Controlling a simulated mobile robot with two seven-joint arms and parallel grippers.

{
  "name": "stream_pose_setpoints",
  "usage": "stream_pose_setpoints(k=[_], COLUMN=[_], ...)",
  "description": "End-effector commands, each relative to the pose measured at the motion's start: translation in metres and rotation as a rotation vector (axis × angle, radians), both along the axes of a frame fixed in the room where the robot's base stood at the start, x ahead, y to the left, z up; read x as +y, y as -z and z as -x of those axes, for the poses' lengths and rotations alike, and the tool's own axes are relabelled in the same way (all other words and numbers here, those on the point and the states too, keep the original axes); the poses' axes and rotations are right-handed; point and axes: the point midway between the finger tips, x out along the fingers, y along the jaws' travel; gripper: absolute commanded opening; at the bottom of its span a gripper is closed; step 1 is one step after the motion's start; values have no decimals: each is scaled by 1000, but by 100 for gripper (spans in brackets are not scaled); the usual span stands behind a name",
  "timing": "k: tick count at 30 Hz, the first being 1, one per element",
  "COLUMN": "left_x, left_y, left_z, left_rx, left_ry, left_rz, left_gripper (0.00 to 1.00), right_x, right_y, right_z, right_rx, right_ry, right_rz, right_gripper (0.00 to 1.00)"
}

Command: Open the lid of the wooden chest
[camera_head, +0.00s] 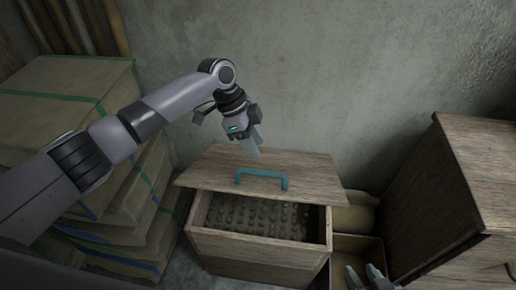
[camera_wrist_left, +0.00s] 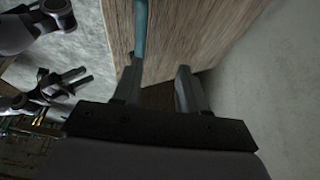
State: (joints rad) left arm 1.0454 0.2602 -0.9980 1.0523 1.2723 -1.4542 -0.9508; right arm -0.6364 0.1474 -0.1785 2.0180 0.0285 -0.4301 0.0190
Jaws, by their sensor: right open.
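The wooden chest (camera_head: 258,262) stands against the wall, its front top uncovered, with a dark, bumpy grid inside. Its plank lid (camera_head: 218,172) is partly open, its front edge above and behind the chest's front rim. A teal handle (camera_head: 262,174) is on the lid; it also shows in the left wrist view (camera_wrist_left: 140,28). My left gripper (camera_head: 254,148) is at the lid's far edge, behind the handle. In the wrist view its fingers (camera_wrist_left: 158,88) are apart with nothing clearly gripped; contact with the lid cannot be told. My right gripper (camera_head: 369,278) is open, low at the right.
Stacked sacks (camera_head: 112,170) with green and blue straps stand at the left. A large wooden cabinet (camera_head: 455,195) stands at the right. An open box (camera_head: 358,246) and tan sacks (camera_head: 354,216) sit between chest and cabinet. The grey wall (camera_head: 330,80) is close behind.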

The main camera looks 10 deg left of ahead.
Motion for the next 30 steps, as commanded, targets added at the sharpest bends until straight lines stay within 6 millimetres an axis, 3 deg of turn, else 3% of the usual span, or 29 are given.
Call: stream_pose_setpoints(k=[6,11,25,30], left_x=[13,16,15,4], left_y=[-30,-38,-37,-16], left_z=[-2,-2,-1,8], left_rx=[0,2,4,-2], left_ry=[-1,0,-1,-50], left_rz=[-1,-1,0,30], left_gripper=[42,42,42,42], right_x=[1,0,-2,-3], right_y=[0,1,1,-5], right_z=[2,3,3,3], right_rx=[5,9,8,7], right_ry=[4,4,2,0], right_rz=[-2,-1,5,10], right_gripper=[43,43,43,43])
